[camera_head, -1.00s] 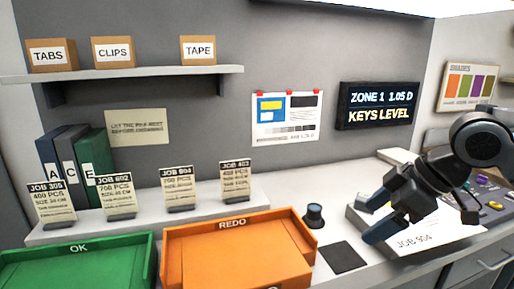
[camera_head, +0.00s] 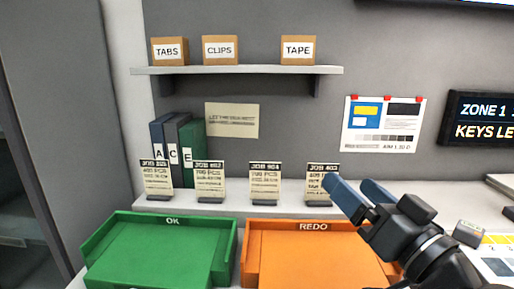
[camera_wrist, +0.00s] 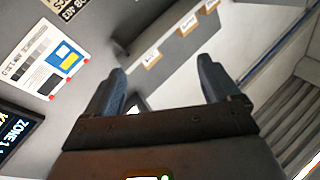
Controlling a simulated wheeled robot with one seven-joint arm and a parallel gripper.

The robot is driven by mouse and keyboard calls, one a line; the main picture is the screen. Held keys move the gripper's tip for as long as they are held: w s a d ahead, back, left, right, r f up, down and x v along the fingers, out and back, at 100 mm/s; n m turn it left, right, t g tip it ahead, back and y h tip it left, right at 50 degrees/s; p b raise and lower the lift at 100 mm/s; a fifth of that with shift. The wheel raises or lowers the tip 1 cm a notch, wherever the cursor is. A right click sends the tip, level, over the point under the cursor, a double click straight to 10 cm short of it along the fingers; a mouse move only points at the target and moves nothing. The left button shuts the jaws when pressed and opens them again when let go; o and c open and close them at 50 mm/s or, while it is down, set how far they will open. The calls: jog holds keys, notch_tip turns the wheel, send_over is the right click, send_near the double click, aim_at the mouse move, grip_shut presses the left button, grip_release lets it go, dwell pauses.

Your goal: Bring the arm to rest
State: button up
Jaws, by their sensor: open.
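My gripper (camera_head: 354,188) is open and empty in the lower right of the head view. Its two blue fingers point up and to the left. They are raised in the air in front of the job cards, and one overlaps the JOB 403 card (camera_head: 317,183) in the picture. In the wrist view the fingers of my gripper (camera_wrist: 162,68) stand apart, with only the wall and shelf seen beyond them.
A green OK tray (camera_head: 173,221) and an orange REDO tray (camera_head: 312,226) stand on the counter below. A wall shelf (camera_head: 237,71) holds TABS, CLIPS and TAPE boxes. Binders (camera_head: 186,158) stand at the left. A zone display (camera_head: 484,120) hangs at the right.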

jog(key=s+f+m+g+h, duration=0.1)
jog(key=s+f+m+h, duration=0.65)
jog(key=s+f, duration=1)
jog(key=s+d+f+n+g, duration=0.1)
jog(key=s+d+n, duration=0.2)
jog(key=s, duration=0.8)
jog(key=s+d+f+n+g, duration=0.1)
jog(key=s+d+n+g, duration=0.1)
jog(key=s, duration=0.9)
jog(key=shift+d+f+n, duration=0.25)
jog(key=shift+d+n, duration=0.3)
jog(key=shift+n, duration=0.5)
